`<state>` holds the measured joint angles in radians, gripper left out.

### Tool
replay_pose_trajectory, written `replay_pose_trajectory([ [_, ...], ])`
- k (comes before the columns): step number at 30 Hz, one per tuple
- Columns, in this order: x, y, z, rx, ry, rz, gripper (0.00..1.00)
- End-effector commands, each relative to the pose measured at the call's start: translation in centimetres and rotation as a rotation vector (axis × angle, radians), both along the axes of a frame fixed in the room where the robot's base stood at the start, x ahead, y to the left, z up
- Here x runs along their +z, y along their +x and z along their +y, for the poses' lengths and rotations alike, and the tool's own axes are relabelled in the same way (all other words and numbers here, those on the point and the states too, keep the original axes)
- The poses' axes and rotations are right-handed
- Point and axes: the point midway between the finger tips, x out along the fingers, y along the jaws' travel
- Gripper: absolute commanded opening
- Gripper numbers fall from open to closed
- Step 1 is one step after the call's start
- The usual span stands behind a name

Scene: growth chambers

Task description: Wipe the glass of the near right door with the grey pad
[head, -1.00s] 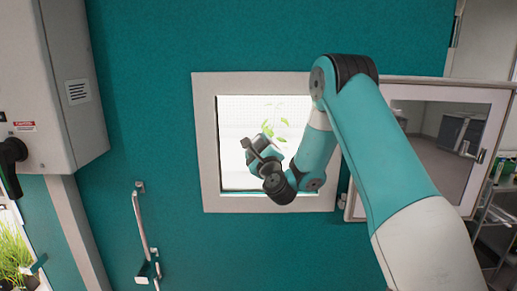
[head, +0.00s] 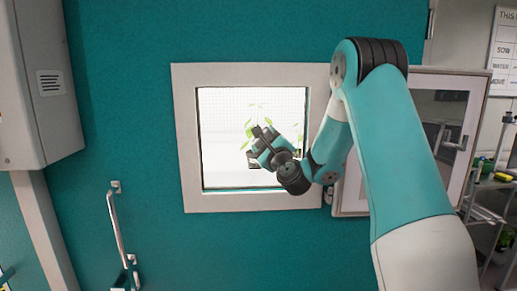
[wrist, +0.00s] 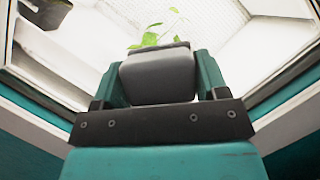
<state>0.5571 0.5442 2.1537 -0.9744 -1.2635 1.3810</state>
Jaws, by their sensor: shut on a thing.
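My gripper (head: 262,137) is in front of a bright framed opening (head: 180,140) in the teal wall; I cannot tell how deep it reaches. In the wrist view its two teal fingers are shut on the grey pad (wrist: 158,76), a rounded block. In the head view the pad is hard to make out behind the gripper. To the right of the opening, a white-framed door with a glass pane (head: 430,108) stands swung open, partly hidden by my arm. The gripper is left of this door and apart from it.
A green plant (wrist: 158,32) is in the bright chamber beyond the pad, with a dark pot (wrist: 48,12) at upper left. A silver handle (head: 117,235) is on the teal wall. A grey box (head: 38,90) juts out at left. A shelf cart (head: 490,195) stands at right.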

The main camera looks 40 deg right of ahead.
Motion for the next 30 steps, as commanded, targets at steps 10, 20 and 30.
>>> replay_pose_trajectory([
  [10,-0.2,-1.0,-1.6,-0.003,-0.002,-0.001,0.43],
  [20,-0.1,-2.2,-3.8,-0.001,-0.001,-0.001,0.43],
  [30,1.8,-2.4,-3.8,-0.002,-0.001,-0.001,0.43],
])
